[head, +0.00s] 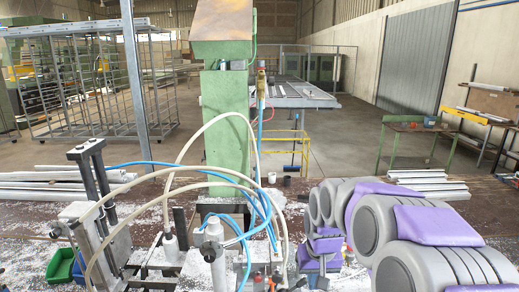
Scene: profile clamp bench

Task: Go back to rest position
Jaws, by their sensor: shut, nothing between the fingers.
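My gripper (320,270) is at the lower middle right, low over the bench, and partly hidden by my own grey and purple arm. Its fingers are small here; they look shut, and I see nothing held between them. The clamp fixture (108,215) with two dark upright bars stands on the bench to the left. Metal clamp cylinders (213,240) with blue and cream hoses stand just left of my gripper. I see no contact between them and the gripper.
The bench (300,190) is littered with white shavings. Metal profiles lie at its left (50,180) and right (430,183). A green column (226,115) rises behind the clamps. Green and blue bins (62,265) sit at lower left. Hoses arch over the middle.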

